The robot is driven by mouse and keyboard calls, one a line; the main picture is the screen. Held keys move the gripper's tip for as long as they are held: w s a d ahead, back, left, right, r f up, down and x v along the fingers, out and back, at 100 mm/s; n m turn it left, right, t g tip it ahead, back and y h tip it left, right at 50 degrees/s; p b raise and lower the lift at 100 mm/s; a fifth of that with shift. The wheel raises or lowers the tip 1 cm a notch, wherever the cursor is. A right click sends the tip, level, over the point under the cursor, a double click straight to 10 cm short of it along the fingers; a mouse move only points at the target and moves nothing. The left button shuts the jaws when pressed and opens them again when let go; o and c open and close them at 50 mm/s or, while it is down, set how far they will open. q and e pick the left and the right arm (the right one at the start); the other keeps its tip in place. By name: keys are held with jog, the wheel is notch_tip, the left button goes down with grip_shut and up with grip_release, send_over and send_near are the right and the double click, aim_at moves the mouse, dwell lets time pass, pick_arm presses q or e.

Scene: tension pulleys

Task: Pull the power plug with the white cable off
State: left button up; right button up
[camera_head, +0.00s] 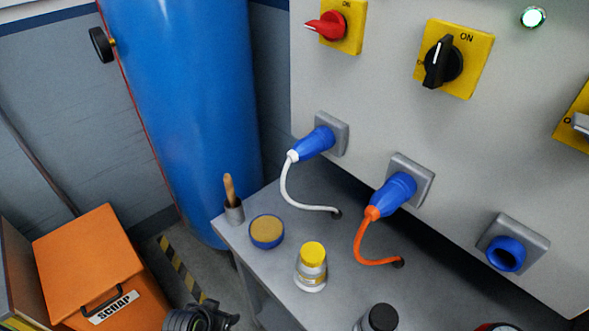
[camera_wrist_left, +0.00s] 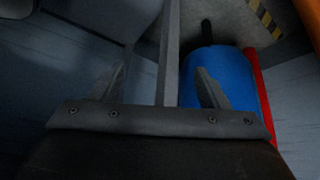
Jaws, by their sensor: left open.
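The power plug with the white cable (camera_head: 312,145) is blue with a white collar and sits in the left grey wall socket (camera_head: 335,133). Its white cable (camera_head: 292,190) curves down to a hole in the grey shelf. A similar blue plug with an orange cable (camera_head: 394,192) sits in the middle socket. My left gripper (camera_wrist_left: 165,65) is open and empty in the left wrist view, away from the plugs. Dark parts of my left arm (camera_head: 200,318) show at the bottom of the head view, below the shelf's left end. My right gripper is not in view.
An empty blue socket (camera_head: 505,254) is at the right. A brush cup (camera_head: 233,209), blue bowl (camera_head: 267,231), yellow-capped jar (camera_head: 312,265) and black-capped container (camera_head: 380,318) stand on the shelf (camera_head: 340,228). A blue tank (camera_head: 185,110) and orange scrap bin (camera_head: 88,255) are at the left.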

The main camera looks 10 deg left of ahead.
pick_arm(q)
jog(key=w+d+r+m+t+h+p, duration=0.1)
jog(key=w+d+r, duration=0.1)
jog(key=r, duration=0.8)
jog(key=w+d+r+m+t+h+p, duration=0.1)
jog(key=w+d+r+p, duration=0.1)
jog(key=r, duration=0.8)
jog(key=m+t+h, duration=0.4)
jog(key=t+h, duration=0.3)
send_near(302, 152)
jog(key=w, duration=0.1)
jog(key=w+f, duration=0.1)
jog(key=w+d, duration=0.1)
jog(key=w, duration=0.1)
jog(key=shift+f, duration=0.2)
jog(key=shift+w+d, duration=0.15)
jog(key=shift+w, duration=0.15)
jog(key=x, duration=0.6)
jog(key=shift+w+d, duration=0.25)
jog(key=shift+d, duration=0.05)
jog(key=shift+b+x, duration=0.3)
jog(key=shift+x, duration=0.5)
